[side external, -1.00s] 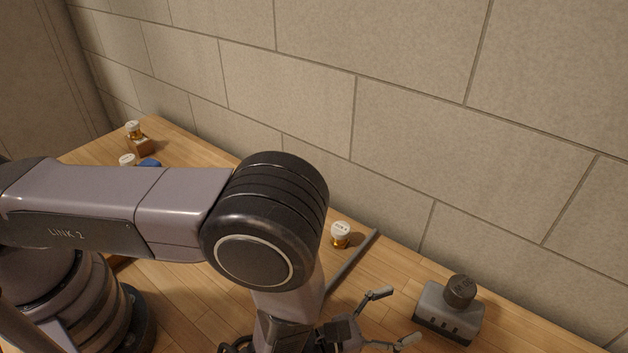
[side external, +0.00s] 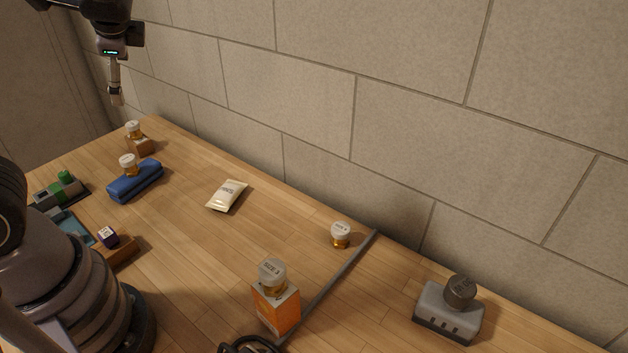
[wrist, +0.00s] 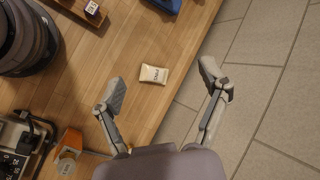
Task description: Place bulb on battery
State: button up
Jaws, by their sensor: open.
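I cannot tell for sure which things are the bulb and the battery. A grey block (side external: 435,315) with a dark round piece (side external: 460,291) on top stands at the right by the wall. Small amber pieces with white caps stand on the bare wood (side external: 340,236), on a blue case (side external: 136,183) and on a brown block (side external: 140,146). An orange box (side external: 277,308) carries another capped piece (side external: 272,277). My gripper (side external: 116,98) is high above the far left corner. In the wrist view my gripper (wrist: 163,85) is open with nothing between its fingers.
A pale packet (side external: 227,195) lies mid-table; it also shows in the wrist view (wrist: 154,75). A dark strip (side external: 335,280) runs across the table. A purple cube (side external: 108,236) and a green-topped item (side external: 63,186) are at left. A tiled wall (side external: 400,90) borders the back. Centre wood is clear.

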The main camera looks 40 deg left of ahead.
jog(key=s+d+r+n+t+h, duration=0.3)
jog(key=s+d+n+t+h, duration=0.1)
jog(key=s+n+h, duration=0.3)
jog(key=shift+s+d, duration=0.3)
jog(key=shift+d, duration=0.15)
dwell(0.8)
